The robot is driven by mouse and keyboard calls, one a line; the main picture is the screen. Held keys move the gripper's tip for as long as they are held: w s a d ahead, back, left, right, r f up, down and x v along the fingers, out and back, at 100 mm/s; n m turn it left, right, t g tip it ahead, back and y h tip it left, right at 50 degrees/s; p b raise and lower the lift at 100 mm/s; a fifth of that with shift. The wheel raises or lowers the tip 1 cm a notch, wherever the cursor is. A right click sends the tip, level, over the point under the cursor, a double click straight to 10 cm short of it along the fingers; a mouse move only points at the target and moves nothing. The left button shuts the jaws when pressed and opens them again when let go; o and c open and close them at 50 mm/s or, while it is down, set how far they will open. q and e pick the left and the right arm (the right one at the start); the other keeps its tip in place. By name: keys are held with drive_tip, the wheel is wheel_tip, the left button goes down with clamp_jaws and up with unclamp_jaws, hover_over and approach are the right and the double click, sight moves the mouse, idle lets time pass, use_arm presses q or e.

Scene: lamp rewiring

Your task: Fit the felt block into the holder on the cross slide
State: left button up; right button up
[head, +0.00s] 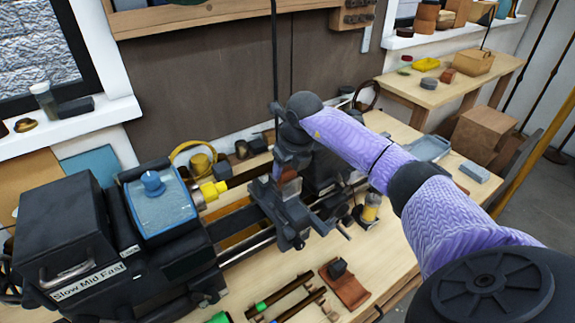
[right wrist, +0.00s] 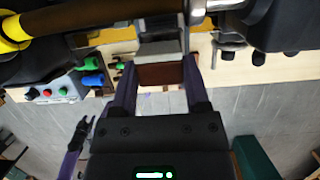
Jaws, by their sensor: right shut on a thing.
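My right gripper (head: 282,172) reaches in over the lathe and is shut on a reddish-brown block, which I take as the felt block (right wrist: 162,75). In the right wrist view the block sits between the two fingers of the gripper (right wrist: 158,68). A pale grey piece (right wrist: 160,48) lies against its far edge; I cannot tell whether it is part of the block or of the holder. The dark cross slide (head: 290,217) is just below the gripper in the head view. The holder is mostly hidden there. A purple and black shape at the left of the wrist view may be my left gripper (right wrist: 86,132).
The dark lathe headstock (head: 75,235) with a blue-topped box (head: 160,205) stands at left. Rods with green ends (head: 280,297) and a brown leather piece (head: 345,288) lie on the bench in front. A grey block (head: 474,171) lies at the bench's right end.

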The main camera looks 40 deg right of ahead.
drive_tip(key=shift+f+b, duration=0.5)
drive_tip(key=shift+f, duration=0.15)
drive_tip(key=o, duration=1.3)
drive_tip(key=shift+o, duration=0.2)
drive_tip(key=v, duration=1)
